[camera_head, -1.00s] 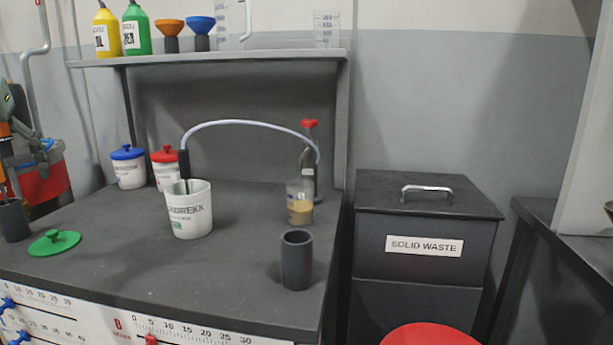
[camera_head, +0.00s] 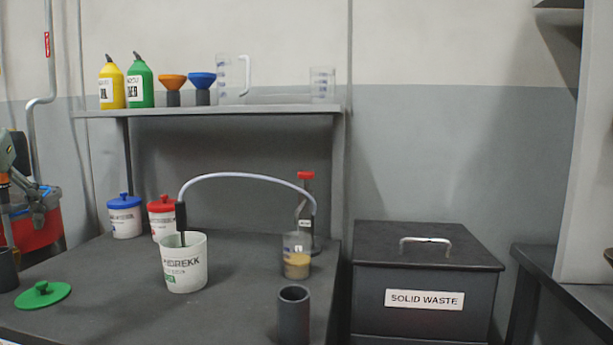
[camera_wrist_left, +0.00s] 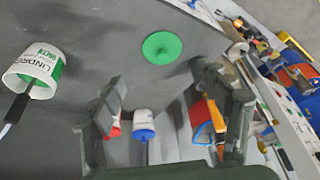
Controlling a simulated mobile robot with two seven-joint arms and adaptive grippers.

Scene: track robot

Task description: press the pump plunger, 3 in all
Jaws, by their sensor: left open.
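The pump stands at the back right of the bench, with a red plunger knob (camera_head: 306,175) on top. The knob sits up, above the pump body. A pale hose (camera_head: 240,176) arches from the pump to the white bucket (camera_head: 186,265). A beaker (camera_head: 297,262) with tan contents stands in front of the pump and hides part of it. My left gripper (camera_wrist_left: 165,115) is open with nothing held. My right gripper is not in view.
A dark cylinder (camera_head: 294,312) stands upright near the bench's front right. Jars with blue (camera_head: 124,202) and red (camera_head: 161,204) lids stand at the back left. A green lid (camera_head: 43,294) lies front left. A shelf (camera_head: 220,110) overhangs the back. A solid waste bin (camera_head: 425,270) stands right.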

